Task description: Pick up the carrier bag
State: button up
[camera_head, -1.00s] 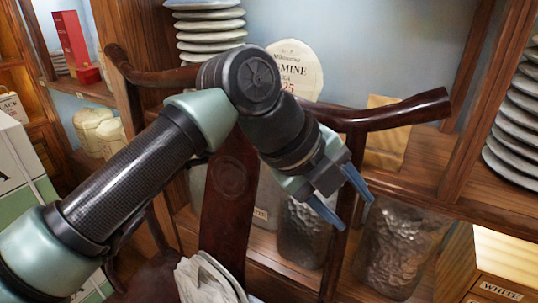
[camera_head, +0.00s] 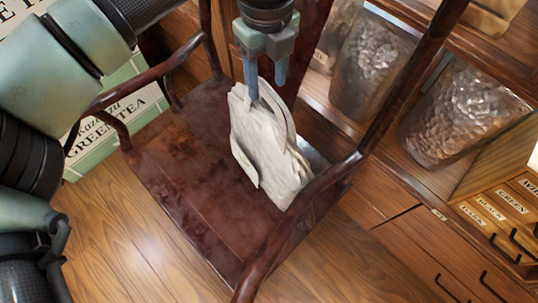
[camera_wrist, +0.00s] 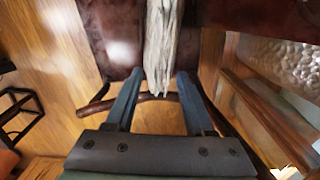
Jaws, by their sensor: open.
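The carrier bag (camera_head: 262,150) is off-white and crumpled, and it stands on edge on the seat of a dark wooden chair (camera_head: 185,165). In the wrist view the bag (camera_wrist: 162,45) shows as a narrow pale upright shape, lined up with the gap between the fingers. My gripper (camera_head: 265,92) points down at the bag's upper end, with its blue fingers apart. The fingers also show spread in the wrist view (camera_wrist: 158,78), with the bag not clamped. I cannot tell whether a finger touches the bag.
The chair's curved armrest (camera_head: 300,215) rises close to the bag's right side, and another armrest (camera_head: 145,90) is at the left. Glass jars (camera_head: 462,112) stand on a shelf at the right, above labelled drawers (camera_head: 500,215). A green tea box (camera_head: 115,125) is behind the chair at the left.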

aim_at(269, 91)
jog(key=f, duration=0.5)
jog(key=shift+w+d+b, duration=0.15)
jog(key=shift+w+b, duration=0.15)
jog(key=shift+b, duration=0.05)
jog(key=shift+r, duration=0.1)
grip_shut()
dwell(0.8)
jog(key=shift+r, duration=0.15)
